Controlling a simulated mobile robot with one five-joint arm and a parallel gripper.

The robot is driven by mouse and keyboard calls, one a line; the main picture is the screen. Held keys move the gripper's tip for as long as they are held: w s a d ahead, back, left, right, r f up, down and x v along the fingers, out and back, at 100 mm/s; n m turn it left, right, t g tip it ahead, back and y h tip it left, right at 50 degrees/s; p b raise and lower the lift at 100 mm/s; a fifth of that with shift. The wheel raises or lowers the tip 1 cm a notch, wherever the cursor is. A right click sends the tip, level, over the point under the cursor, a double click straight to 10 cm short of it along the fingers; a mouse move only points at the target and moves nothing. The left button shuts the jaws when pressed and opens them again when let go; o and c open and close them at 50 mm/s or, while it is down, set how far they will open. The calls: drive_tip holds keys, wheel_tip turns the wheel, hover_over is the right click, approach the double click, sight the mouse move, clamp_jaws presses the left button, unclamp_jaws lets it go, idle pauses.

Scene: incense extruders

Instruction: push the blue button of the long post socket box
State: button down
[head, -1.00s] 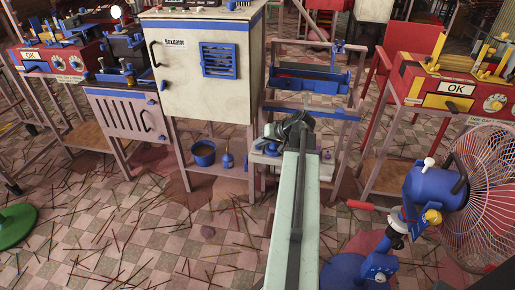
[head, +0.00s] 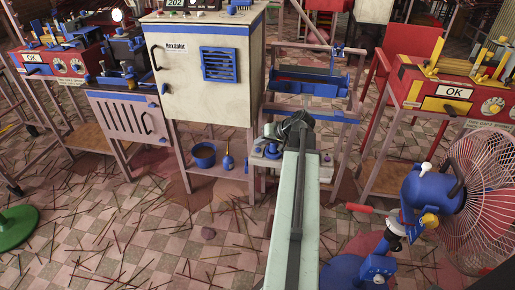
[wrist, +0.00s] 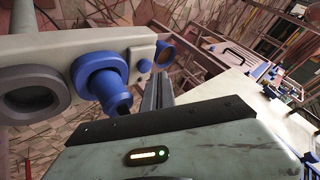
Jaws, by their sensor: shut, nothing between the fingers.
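The pale socket box (wrist: 60,45) fills the upper left of the wrist view. It carries a dark grey oval socket (wrist: 30,95), a large blue socket with a blue plug-like part (wrist: 105,85), and a small round blue button (wrist: 145,66) near its right end. My gripper (wrist: 160,88) is shut and empty; its dark fingers point up, just below and right of the button. I cannot tell whether they touch it. In the head view my gripper (head: 290,127) is over the low bench, where the box (head: 266,158) is partly hidden behind my arm.
A blue ring (wrist: 165,53) is right beside the box's end. In the head view a white cabinet (head: 205,85) stands left of my arm, a blue tray (head: 310,82) behind it, and a blue fan (head: 435,190) at right. Incense sticks litter the floor.

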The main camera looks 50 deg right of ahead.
wheel_tip(320, 180, up, 5)
drive_tip(key=p, duration=0.4)
drive_tip(key=shift+r, duration=0.15)
